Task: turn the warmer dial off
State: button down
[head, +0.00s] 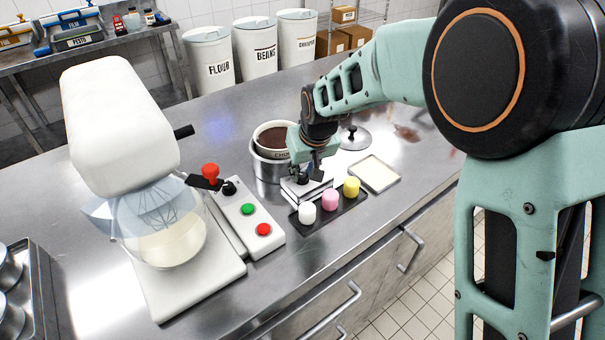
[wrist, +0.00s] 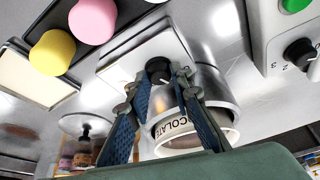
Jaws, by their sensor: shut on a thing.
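The chocolate warmer is a steel pot with a white control block (head: 318,188) in front, which also shows in the wrist view (wrist: 118,63). Its black warmer dial (wrist: 158,68) has a light pointer mark. My gripper (head: 303,178) reaches down over the block from the right. In the wrist view my gripper (wrist: 160,80) has its two fingertips on either side of the dial, closed on it. In the head view the gripper partly hides the dial. A bowl of chocolate (head: 275,137), lettered CHOCOLATE in the wrist view (wrist: 178,126), sits in the warmer.
A dark tray (head: 333,219) with white, pink and yellow pieces lies in front of the warmer. A shallow pan (head: 374,174) and a lid (head: 354,139) are to the right. The mixer (head: 120,125), with its own dial (wrist: 300,52) and buttons, stands left.

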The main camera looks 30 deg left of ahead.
jog(key=n, duration=0.1)
jog(key=n+g, duration=0.1)
jog(key=n, duration=0.1)
jog(key=shift+w+d+n+y, duration=0.2)
jog(key=shift+n+y, duration=0.1)
jog(key=shift+y, duration=0.1)
jog(key=shift+w+a+n+g+p, duration=0.15)
jog(key=shift+n+g, duration=0.3)
jog(key=shift+n, duration=0.55)
jog(key=shift+s+d+n+g+p, duration=0.15)
jog(key=shift+n+g, duration=0.3)
jog(key=shift+n, duration=0.55)
jog(key=shift+w+a, duration=0.1)
jog(key=c, duration=1.7)
grip_release()
jog(key=shift+c, duration=0.2)
jog(key=v, duration=1.2)
